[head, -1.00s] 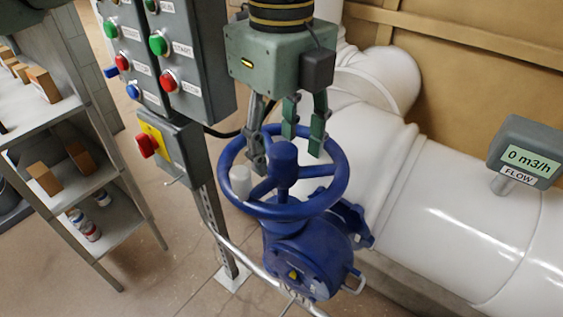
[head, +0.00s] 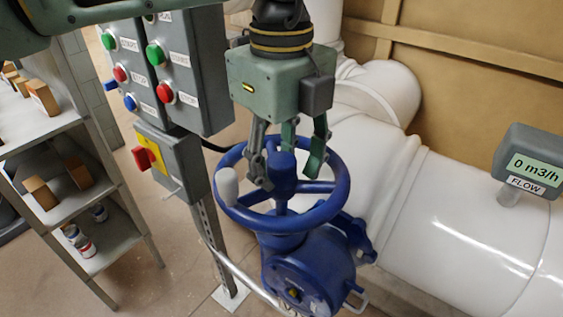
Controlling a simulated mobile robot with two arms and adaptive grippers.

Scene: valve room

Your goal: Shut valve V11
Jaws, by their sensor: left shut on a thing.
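A blue valve (head: 305,265) with a blue handwheel (head: 318,216) stands before the large white pipe. No V11 label can be read on it. The wheel has a blue centre hub (head: 281,178) and a white knob (head: 228,186) on the left of its rim. My left gripper (head: 284,168) comes down from above, its fingers around the hub, shut on the handwheel. The fingers hide part of the hub. A flow display (head: 534,168) on the pipe at the right reads 0 m3/h. My right gripper is not in view.
A grey control box with coloured buttons (head: 181,75) and a box with a red switch (head: 147,157) stand on a post left of the wheel. A shelf with small boxes and cans (head: 72,150) is at far left. The white pipe (head: 440,210) fills the right.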

